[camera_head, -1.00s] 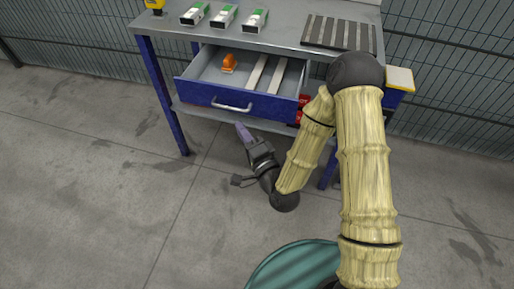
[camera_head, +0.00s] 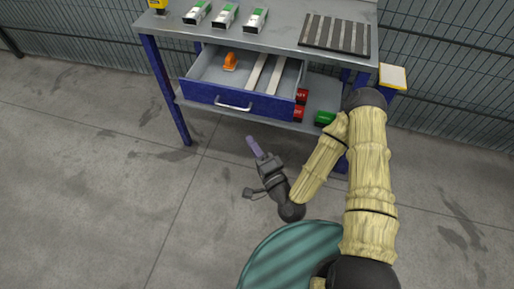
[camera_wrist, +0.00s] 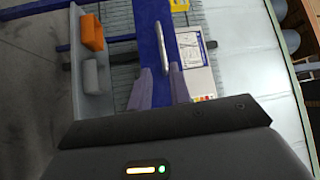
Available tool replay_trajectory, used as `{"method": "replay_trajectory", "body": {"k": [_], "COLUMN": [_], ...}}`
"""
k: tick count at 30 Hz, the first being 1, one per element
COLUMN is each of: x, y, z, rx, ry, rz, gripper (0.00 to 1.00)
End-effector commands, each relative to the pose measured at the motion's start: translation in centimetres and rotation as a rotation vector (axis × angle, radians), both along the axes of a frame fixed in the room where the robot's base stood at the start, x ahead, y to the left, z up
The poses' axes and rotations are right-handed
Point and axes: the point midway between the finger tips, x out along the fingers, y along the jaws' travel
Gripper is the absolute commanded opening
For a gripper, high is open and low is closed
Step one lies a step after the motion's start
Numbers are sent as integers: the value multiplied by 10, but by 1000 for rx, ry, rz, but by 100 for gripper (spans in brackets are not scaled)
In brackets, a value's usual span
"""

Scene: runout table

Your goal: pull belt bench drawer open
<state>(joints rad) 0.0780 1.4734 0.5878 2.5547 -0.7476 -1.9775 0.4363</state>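The belt bench (camera_head: 285,38) is a grey-topped table with blue legs. Its blue drawer (camera_head: 205,94) stands well out from under the top, its inside visible. The pale bar handle (camera_head: 233,105) is on the drawer front and also shows in the wrist view (camera_wrist: 182,50). My gripper (camera_head: 251,142) is in front of and below the drawer, clear of the handle. In the wrist view its two fingers (camera_wrist: 160,86) are apart with nothing between them.
An orange item (camera_head: 230,61) and two pale strips (camera_head: 266,73) lie in the drawer. Several green-white boxes (camera_head: 225,15) and a dark slatted mat (camera_head: 336,34) are on top. Red boxes (camera_head: 300,104) and a green one (camera_head: 324,118) are on the lower shelf.

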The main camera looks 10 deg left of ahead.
Motion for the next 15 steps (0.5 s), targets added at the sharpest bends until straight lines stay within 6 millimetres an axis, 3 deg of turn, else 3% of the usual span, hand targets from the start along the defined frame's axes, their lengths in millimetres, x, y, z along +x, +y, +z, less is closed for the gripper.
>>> {"method": "replay_trajectory", "body": {"k": [7,15], "x": [-14,-17], "y": [-12,-13], "z": [1,-2], "rx": [0,1], "ry": [1,-2], "rz": [-1,0], "gripper": [20,20]}}
